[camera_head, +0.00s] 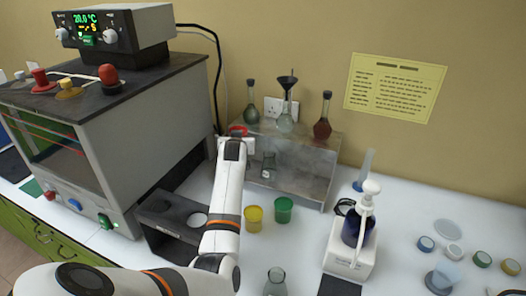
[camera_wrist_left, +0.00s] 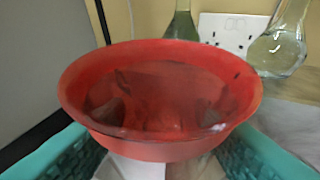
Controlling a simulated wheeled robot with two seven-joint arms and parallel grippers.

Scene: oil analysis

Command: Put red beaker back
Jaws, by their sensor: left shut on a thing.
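The red beaker (camera_head: 238,130) shows as a red rim at the upper left corner of the metal shelf, just beyond my left gripper (camera_head: 236,147). In the left wrist view the red beaker (camera_wrist_left: 160,95) fills the middle, upright, with its open top toward the camera. The teal finger pads of my left gripper (camera_wrist_left: 160,160) stand on both sides of it, shut on it. Whether its base touches the shelf (camera_head: 315,150) is hidden. A yellow beaker (camera_head: 253,218) and a green beaker (camera_head: 283,210) stand on the white table in front of the shelf. My right gripper is out of view.
Several flasks stand on the shelf top, one with a dark funnel (camera_head: 288,82). A small flask (camera_head: 268,165) stands under it. A grey machine (camera_head: 140,130) is close on the left, a dark holder (camera_head: 170,225) beside my arm. A pump bottle (camera_head: 358,220) stands right; small round lids lie beyond.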

